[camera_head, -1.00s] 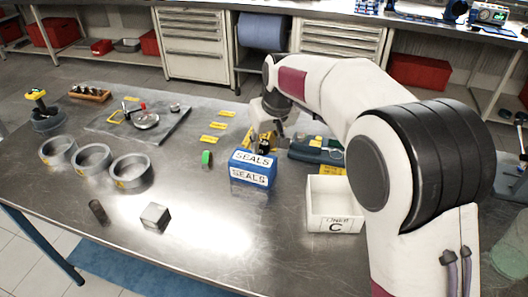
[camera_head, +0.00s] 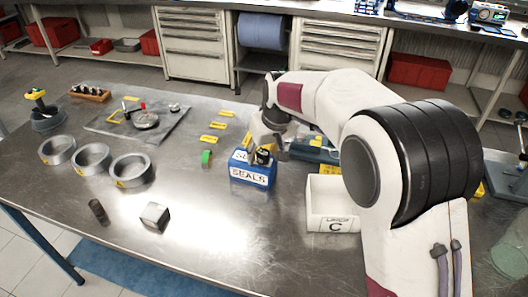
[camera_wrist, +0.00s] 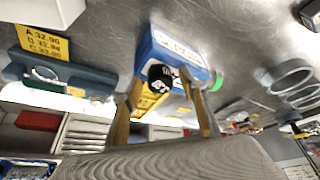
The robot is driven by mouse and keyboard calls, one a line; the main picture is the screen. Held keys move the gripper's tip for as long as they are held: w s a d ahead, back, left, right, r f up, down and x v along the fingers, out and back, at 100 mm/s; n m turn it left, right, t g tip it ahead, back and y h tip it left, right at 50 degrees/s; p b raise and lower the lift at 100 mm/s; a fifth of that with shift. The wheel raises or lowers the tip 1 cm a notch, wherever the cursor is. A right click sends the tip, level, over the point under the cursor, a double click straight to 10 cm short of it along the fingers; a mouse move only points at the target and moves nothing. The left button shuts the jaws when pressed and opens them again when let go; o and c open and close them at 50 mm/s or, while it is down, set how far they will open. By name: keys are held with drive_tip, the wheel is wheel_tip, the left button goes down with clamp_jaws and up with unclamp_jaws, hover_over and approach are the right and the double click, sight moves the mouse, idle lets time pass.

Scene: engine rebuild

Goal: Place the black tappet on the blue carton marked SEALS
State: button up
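The blue carton marked SEALS (camera_head: 252,176) stands on the metal table in the head view. Its blue side also shows in the wrist view (camera_wrist: 150,50). My gripper (camera_head: 262,150) is over the carton's top, pointing down. The black tappet (camera_wrist: 159,78) is between the tips of my yellow fingers, and the fingers close in on it from both sides. In the head view the tappet (camera_head: 263,156) shows as a small dark shape in front of the carton's top label, partly covering it. I cannot tell whether its underside touches the carton.
A white bin marked C (camera_head: 333,222) stands right of the carton. A green ring-like part (camera_head: 207,158) is close on its left. Several grey rings (camera_head: 131,169), a dark cylinder (camera_head: 98,211) and a metal block (camera_head: 155,216) lie further left. The front middle of the table is clear.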

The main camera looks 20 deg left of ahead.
drive_tip(key=shift+r, duration=0.15)
drive_tip(key=v, duration=1.2)
idle(0.7)
